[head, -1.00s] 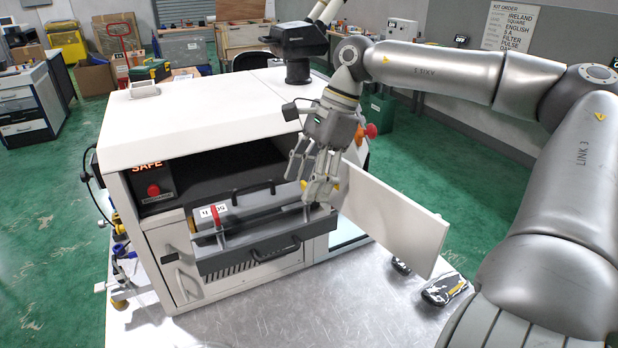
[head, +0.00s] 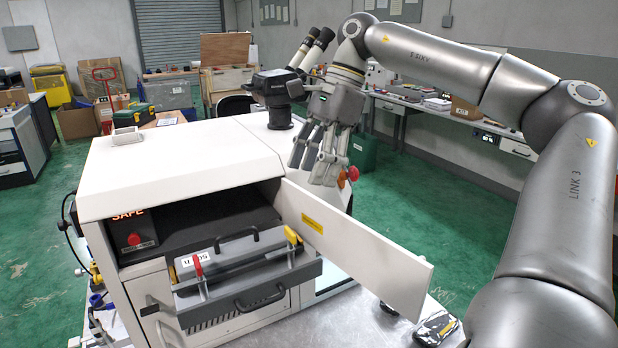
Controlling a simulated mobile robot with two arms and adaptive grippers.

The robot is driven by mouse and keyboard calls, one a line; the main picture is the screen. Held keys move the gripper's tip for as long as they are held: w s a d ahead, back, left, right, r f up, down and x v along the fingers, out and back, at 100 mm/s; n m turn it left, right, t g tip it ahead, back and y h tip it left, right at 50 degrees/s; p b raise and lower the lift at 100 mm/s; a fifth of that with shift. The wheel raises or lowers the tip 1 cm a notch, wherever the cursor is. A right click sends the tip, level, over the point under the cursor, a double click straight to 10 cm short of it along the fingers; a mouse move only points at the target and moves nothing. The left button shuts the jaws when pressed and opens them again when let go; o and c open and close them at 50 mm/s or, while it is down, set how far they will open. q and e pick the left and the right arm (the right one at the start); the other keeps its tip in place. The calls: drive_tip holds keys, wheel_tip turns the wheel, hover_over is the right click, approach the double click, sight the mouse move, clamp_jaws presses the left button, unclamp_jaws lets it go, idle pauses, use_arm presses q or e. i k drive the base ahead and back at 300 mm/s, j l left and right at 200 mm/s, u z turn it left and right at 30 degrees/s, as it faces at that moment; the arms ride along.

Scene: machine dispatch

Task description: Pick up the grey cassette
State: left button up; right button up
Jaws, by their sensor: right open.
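The grey cassette (head: 228,256), with a dark carry handle and a white label on its left end, lies in the pulled-out tray (head: 222,313) at the machine's front opening. A red clamp lever (head: 198,268) stands at its left end and a yellow one (head: 292,237) at its right end. My right gripper (head: 313,170) is open and empty, its fingers pointing down. It appears up and behind the cassette, by the machine's right side and the open door, apart from the cassette. My left gripper is out of view.
The white machine (head: 170,165) has a roof over the opening and a "SAFE" display. Its open white door (head: 365,255) juts out to the right of the tray. A microscope-like instrument (head: 278,90) stands behind. Dark packaged items (head: 435,328) lie on the metal table (head: 350,315).

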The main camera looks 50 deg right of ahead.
sight(219, 258)
drive_tip(key=k, duration=1.5)
